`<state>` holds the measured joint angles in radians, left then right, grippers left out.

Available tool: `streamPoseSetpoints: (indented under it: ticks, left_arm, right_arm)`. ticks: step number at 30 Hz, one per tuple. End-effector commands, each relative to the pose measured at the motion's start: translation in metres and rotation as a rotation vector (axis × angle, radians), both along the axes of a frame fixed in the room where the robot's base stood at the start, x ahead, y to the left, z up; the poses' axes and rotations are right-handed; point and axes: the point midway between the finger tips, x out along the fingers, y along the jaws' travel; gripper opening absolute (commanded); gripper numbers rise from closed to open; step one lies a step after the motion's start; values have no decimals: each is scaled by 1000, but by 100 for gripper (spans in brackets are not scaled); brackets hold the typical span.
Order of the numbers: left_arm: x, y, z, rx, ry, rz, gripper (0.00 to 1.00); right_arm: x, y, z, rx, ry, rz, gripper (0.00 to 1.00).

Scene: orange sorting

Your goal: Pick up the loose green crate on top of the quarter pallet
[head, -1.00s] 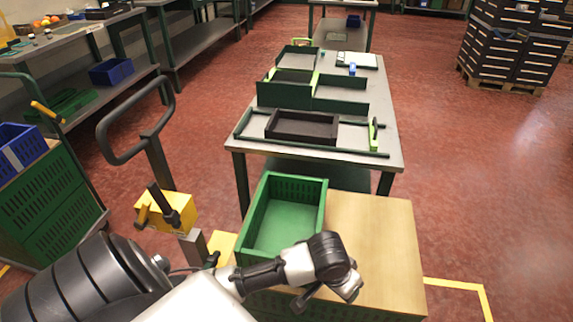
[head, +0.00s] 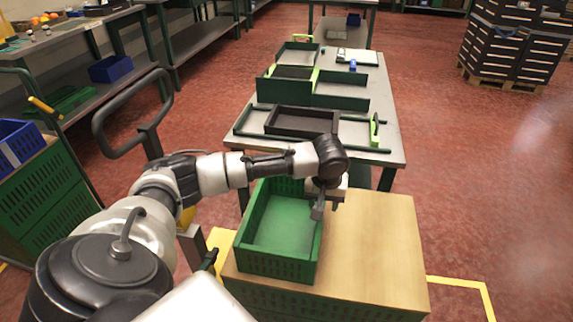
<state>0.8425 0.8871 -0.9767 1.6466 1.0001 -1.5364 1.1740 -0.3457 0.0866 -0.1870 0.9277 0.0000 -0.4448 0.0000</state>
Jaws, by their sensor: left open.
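The loose green crate (head: 272,262) sits empty on the left part of the wooden top of the quarter pallet stack (head: 380,250). It stands upright, its open side facing up. My left arm reaches in from the left across the crate's far end. My left gripper (head: 318,208) is open and points down at the crate's right wall near its far corner. I cannot tell whether the fingers straddle or touch the rim. The arm hides part of the crate's far edge. My right gripper is out of view.
A grey work table (head: 385,145) with a black tray (head: 302,121) and green frames stands just beyond the crate. A pallet-truck handle (head: 132,115) rises at the left. More green crates (head: 45,195) are at the far left. The wooden top right of the crate is clear.

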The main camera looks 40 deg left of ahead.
Motion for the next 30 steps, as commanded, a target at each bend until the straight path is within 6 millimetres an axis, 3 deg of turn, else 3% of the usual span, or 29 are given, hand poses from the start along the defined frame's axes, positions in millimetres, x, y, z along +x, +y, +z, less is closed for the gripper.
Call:
streamPoseSetpoints:
  ticks: [5,13,23,30]
  left_arm:
    - [0,1,-14,1,1,-2,47]
    - [1,6,-53,1,-1,-2,47]
    - [2,6,-60,1,-3,-4,47]
    - [2,6,-59,0,-2,-4,12]
  right_arm:
    - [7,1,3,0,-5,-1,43]
    - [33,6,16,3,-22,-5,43]
    - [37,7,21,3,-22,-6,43]
    - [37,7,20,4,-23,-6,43]
